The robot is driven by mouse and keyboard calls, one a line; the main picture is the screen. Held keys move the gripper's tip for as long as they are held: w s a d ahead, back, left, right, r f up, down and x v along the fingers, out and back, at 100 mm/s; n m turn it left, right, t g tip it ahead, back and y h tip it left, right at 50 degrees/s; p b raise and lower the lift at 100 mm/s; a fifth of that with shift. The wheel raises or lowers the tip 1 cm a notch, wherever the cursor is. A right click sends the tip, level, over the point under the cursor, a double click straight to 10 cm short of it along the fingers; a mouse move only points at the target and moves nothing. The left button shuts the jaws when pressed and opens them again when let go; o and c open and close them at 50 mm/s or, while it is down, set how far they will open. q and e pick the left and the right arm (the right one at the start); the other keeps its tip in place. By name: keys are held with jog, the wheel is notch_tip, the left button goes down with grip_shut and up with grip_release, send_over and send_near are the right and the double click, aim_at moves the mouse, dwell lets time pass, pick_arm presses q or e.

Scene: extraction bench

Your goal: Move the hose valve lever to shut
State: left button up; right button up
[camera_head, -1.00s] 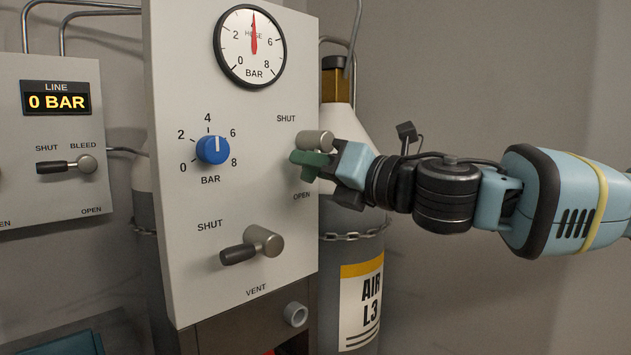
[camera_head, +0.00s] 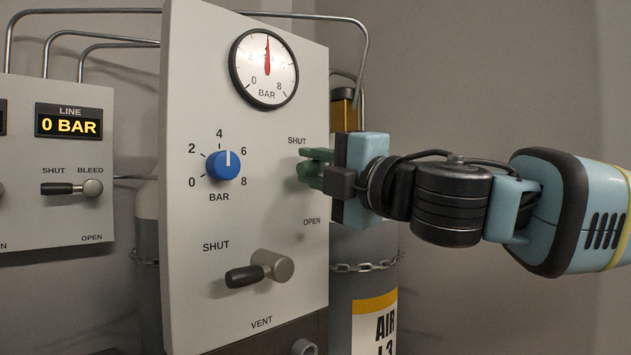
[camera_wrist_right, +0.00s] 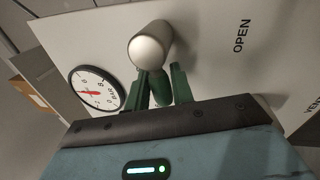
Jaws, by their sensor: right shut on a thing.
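The hose valve lever is on the upright gauge panel (camera_head: 185,285), between the printed words SHUT above and OPEN below. In the right wrist view its silver hub (camera_wrist_right: 150,47) shows clearly, with a green handle (camera_wrist_right: 160,88) coming from it toward me. My right gripper (camera_head: 308,165) is at the panel's right side, just below the SHUT label, and its green fingers are shut on the handle. In the head view the fingers and gripper body hide the hub and handle, so the lever's exact angle is hard to tell there. My left gripper is not in view.
A blue pressure knob (camera_head: 222,165) and a vent lever (camera_head: 260,269) pointing left are on the same panel. The gauge (camera_head: 264,69) needle points nearly straight up. A chained gas cylinder (camera_head: 360,270) stands behind to the right. A line panel (camera_head: 50,215) is at left.

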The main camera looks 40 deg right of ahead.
jog(key=shift+r+m, duration=0.25)
jog(key=shift+m, duration=0.55)
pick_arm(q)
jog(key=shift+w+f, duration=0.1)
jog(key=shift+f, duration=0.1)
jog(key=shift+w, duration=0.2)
pick_arm(e)
jog(key=shift+r+m+h, duration=0.15)
jog(key=shift+m+h, duration=0.15)
jog(key=shift+h, duration=0.1)
jog(key=o, duration=0.9)
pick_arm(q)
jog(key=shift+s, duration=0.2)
pick_arm(e)
jog(key=shift+s, duration=0.1)
